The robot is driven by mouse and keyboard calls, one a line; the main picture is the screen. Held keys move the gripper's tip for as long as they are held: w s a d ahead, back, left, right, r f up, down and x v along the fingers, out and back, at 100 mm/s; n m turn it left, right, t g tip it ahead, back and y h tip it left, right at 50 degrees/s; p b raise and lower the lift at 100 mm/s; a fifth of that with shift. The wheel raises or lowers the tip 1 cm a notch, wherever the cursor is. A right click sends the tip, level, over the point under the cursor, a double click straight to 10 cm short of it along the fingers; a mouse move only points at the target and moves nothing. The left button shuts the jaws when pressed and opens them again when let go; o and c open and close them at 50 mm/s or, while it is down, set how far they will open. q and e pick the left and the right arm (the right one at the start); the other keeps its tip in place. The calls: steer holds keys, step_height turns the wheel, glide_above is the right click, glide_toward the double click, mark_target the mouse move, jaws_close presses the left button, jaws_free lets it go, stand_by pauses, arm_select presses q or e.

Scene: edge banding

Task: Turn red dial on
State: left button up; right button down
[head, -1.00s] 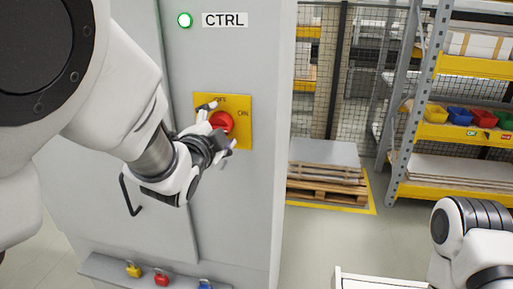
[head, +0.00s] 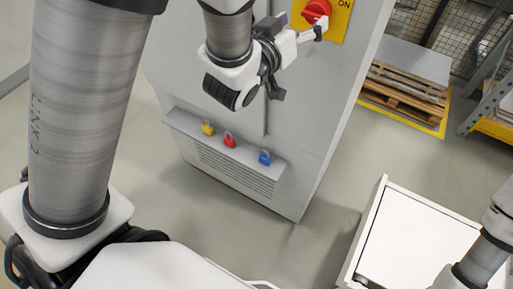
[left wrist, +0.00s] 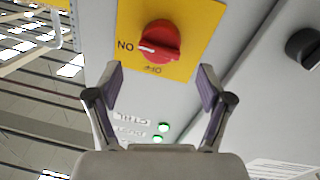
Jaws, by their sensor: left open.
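The red dial (head: 316,10) sits on a yellow plate (head: 337,25) on the grey cabinet, at the top of the head view. In the left wrist view the dial (left wrist: 160,42) shows upside down, and its white mark lies on the side of the ON label. My left gripper (head: 301,25) is open and empty, with its fingers in front of the plate in the head view. In the left wrist view the gripper (left wrist: 161,88) has its fingers spread below the dial, apart from it. My right gripper is out of view.
Yellow (head: 208,129), red (head: 229,141) and blue (head: 265,157) padlocks sit on the cabinet's lower ledge. A white box-like unit (head: 415,240) stands at the lower right. A pallet (head: 405,95) lies behind the cabinet. The floor between is clear. A black knob (left wrist: 304,47) shows in the left wrist view.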

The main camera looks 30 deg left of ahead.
arm_select(q)
steer(key=s+a+f+g+b, duration=0.1)
steer(key=s+f+g+b, duration=0.1)
steer(key=f, duration=1)
steer(key=s+a+f+g+y+b, duration=0.1)
steer(key=s+f+g, duration=0.3)
steer(key=f, duration=0.8)
steer(key=s+a+f+g+b, duration=0.2)
steer(key=s+f+g, duration=0.1)
steer(key=f, duration=1)
steer(key=shift+a+g+y+b, duration=0.25)
steer(key=shift+g+y+b, duration=0.1)
steer(key=shift+g, duration=0.35)
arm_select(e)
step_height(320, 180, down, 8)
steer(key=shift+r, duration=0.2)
arm_select(q)
steer(key=shift+s, duration=0.1)
steer(key=s+a+f+m+g+b, duration=0.1)
steer(key=s+f+g, duration=0.6)
steer(key=s+f, duration=1)
steer(key=s+a, duration=0.1)
steer(key=s, duration=0.2)
steer(key=shift+f+g, duration=0.2)
steer(key=shift+g, duration=0.1)
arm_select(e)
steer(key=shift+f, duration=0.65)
